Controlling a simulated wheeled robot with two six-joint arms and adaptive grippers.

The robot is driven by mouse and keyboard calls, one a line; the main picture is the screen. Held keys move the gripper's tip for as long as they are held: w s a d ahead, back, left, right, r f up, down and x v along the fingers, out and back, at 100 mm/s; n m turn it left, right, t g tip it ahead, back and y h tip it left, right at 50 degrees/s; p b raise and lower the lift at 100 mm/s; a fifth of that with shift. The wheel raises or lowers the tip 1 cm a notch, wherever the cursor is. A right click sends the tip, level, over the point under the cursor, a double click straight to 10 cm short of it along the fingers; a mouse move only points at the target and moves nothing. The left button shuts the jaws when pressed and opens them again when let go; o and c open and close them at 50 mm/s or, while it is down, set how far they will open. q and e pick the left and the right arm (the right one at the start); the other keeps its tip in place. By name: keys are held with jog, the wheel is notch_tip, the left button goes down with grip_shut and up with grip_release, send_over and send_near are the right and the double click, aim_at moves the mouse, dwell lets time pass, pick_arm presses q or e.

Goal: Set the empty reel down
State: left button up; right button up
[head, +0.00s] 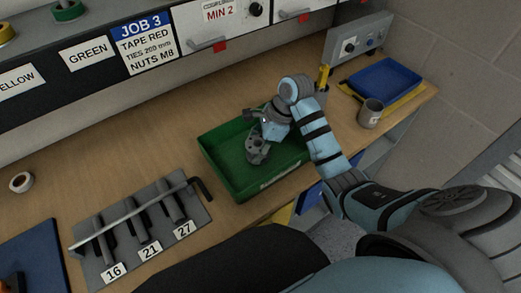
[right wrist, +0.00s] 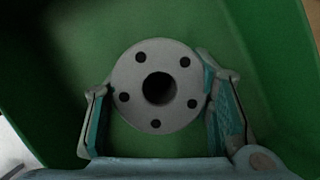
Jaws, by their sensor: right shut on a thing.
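A grey round reel shows end-on in the right wrist view (right wrist: 158,88), with a dark centre hole and several small holes around it. My right gripper (right wrist: 158,100) is shut on it, one finger at each side. In the head view the grey reel (head: 257,153) and my right gripper (head: 263,138) are over the inside of a green tray (head: 226,163). The reel is low within the tray walls; I cannot tell whether it touches the floor. My left gripper is not in view.
A tool board (head: 140,235) with a hex key and numbered slots lies left of the tray. A mug (head: 370,113) and a blue tray (head: 385,78) stand at the right. A small white ring-shaped thing (head: 21,182) lies far left. Bare bench (head: 120,150) lies behind the board.

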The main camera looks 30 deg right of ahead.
jog(key=shift+w+f, duration=0.15)
jog(key=shift+c, duration=0.2)
jog(key=o, duration=1.4)
jog(key=shift+r, duration=0.4)
jog(key=p+v, duration=0.1)
jog(key=v, duration=0.5)
jog(key=shift+d, duration=0.15)
jog(key=p+v, duration=0.4)
jog(key=v, duration=0.1)
jog(key=shift+d+r, duration=0.2)
jog(key=shift+r, duration=0.1)
